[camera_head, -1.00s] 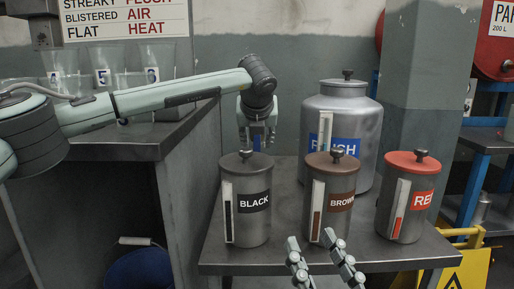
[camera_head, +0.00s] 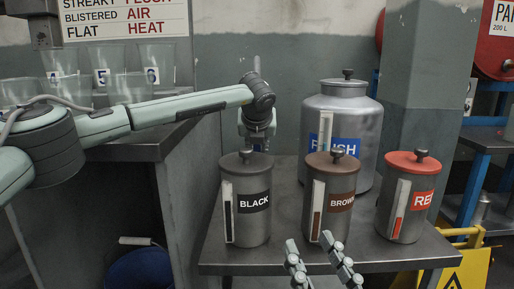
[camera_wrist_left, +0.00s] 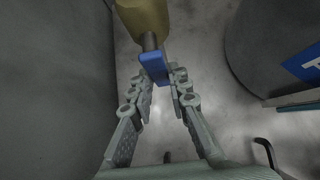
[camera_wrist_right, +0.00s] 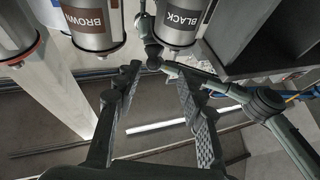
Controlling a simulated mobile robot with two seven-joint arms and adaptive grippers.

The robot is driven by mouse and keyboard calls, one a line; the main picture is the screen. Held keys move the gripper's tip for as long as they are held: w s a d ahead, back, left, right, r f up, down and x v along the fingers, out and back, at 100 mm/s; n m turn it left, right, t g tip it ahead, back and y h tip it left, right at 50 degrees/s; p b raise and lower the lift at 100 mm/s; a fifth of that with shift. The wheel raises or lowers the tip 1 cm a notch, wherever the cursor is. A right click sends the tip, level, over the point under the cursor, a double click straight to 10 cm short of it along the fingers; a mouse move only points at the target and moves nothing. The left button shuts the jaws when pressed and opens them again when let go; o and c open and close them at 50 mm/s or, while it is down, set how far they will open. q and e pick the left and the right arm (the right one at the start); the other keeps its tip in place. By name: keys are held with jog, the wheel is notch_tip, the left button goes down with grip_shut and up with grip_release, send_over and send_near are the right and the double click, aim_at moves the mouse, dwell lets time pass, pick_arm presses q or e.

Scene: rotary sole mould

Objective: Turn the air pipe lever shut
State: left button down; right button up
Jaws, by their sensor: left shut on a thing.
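The air pipe lever, a small blue handle (camera_wrist_left: 153,66), shows in the left wrist view on a dark stem below a brass-coloured valve body (camera_wrist_left: 143,18). My left gripper (camera_wrist_left: 158,82) is shut on the blue handle, its fingers on either side. In the head view my left gripper (camera_head: 257,140) points down behind the BLACK canister, where only a trace of blue shows; the valve body is hidden there. My right gripper (camera_head: 320,248) is open and empty in front of the BROWN canister. It also shows open in the right wrist view (camera_wrist_right: 160,80).
The BLACK (camera_head: 250,225), BROWN (camera_head: 325,220) and RED (camera_head: 403,215) canisters stand on a metal table (camera_head: 300,259). A larger canister with a blue label (camera_head: 350,112) stands behind them. A grey cabinet (camera_head: 190,185) flanks the left arm, with several glasses on top.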

jog(key=shift+s, duration=0.1)
dwell(0.4)
pick_arm(q)
jog(key=shift+a+y+b, duration=0.1)
jog(key=shift+y+b, duration=0.25)
jog(key=shift+y, duration=0.05)
jog(key=shift+a+m+y+b, duration=0.2)
jog(key=shift+m+y+b, duration=0.35)
jog(key=shift+y, duration=0.25)
jog(key=shift+a+r+m+t+y, duration=0.25)
jog(key=shift+m+y, duration=0.25)
jog(key=shift+y, duration=0.25)
jog(key=shift+a+r+m+t+y, duration=0.1)
jog(key=shift+a+m+y, duration=0.3)
jog(key=shift+y, duration=0.35)
pick_arm(e)
jog(key=shift+s+d+r+t, duration=0.3)
jog(key=shift+r+t, duration=0.35)
jog(key=shift+s+d+r+t, duration=0.25)
jog(key=shift+s+r+t, duration=0.1)
jog(key=shift+r+t, duration=0.35)
jog(key=shift+s+d+r+t, duration=0.3)
jog(key=shift+r+t, duration=0.35)
pick_arm(q)
jog(key=c, duration=1.4)
grip_release()
jog(key=shift+c, duration=0.2)
jog(key=shift+d, duration=0.1)
